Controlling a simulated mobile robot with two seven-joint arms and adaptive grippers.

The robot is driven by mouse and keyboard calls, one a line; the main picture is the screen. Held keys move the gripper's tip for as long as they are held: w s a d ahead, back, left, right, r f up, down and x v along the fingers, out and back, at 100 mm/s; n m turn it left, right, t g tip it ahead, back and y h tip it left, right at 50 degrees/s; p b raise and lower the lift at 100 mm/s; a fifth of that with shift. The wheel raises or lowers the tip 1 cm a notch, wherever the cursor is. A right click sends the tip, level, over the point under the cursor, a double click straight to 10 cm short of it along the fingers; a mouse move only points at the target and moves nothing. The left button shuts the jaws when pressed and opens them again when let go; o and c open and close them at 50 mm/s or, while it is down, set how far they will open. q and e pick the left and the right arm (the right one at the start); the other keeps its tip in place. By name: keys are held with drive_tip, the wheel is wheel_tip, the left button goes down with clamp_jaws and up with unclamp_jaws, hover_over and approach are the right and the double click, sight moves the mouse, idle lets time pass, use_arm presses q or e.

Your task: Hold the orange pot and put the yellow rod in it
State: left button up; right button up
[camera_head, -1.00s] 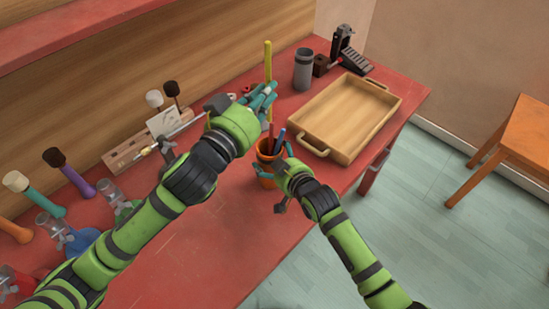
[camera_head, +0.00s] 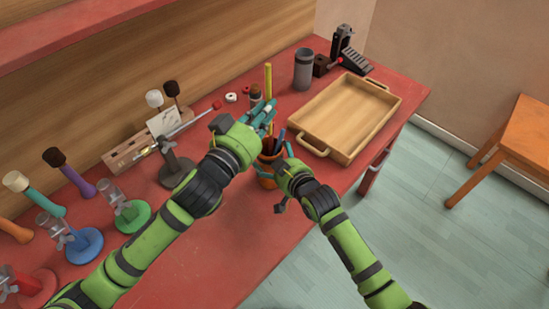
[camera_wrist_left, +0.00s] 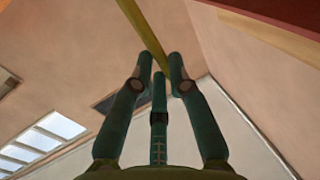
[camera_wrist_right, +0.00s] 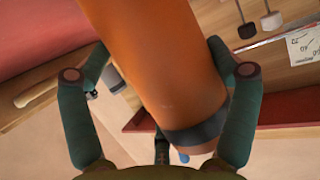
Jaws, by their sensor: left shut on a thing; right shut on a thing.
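The orange pot (camera_head: 266,181) stands on the red table and holds a few thin sticks, one blue (camera_head: 280,138). My right gripper (camera_head: 280,167) is shut on the pot from the right; the pot fills the middle of the right wrist view (camera_wrist_right: 155,70) between the fingers. That gripper is shut on the rod just above and behind the pot. The rod also shows at the fingertips in the left wrist view (camera_wrist_left: 143,28). Whether its lower end is inside the pot's mouth is hidden.
A wooden tray (camera_head: 323,152) lies right of the pot, with a grey cup (camera_head: 303,70) behind it. A wooden rack (camera_head: 125,155) with mallets, a dark stand (camera_head: 177,168) and coloured clamp stands (camera_head: 84,245) fill the left side. The table's front edge is near my right arm.

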use_arm(q)
wheel_tip(320, 180, down, 8)
drive_tip(key=shift+f, duration=0.2)
drive_tip(key=o, duration=0.4)
idle(0.5)
drive_tip(key=shift+o, duration=0.6)
drive_tip(key=o, duration=0.5)
drive_tip(key=shift+c, duration=0.2)
drive_tip(key=shift+s, duration=0.1)
approach(270, 134)
drive_tip(key=v, duration=0.4)
drive_tip(key=shift+s, duration=0.1)
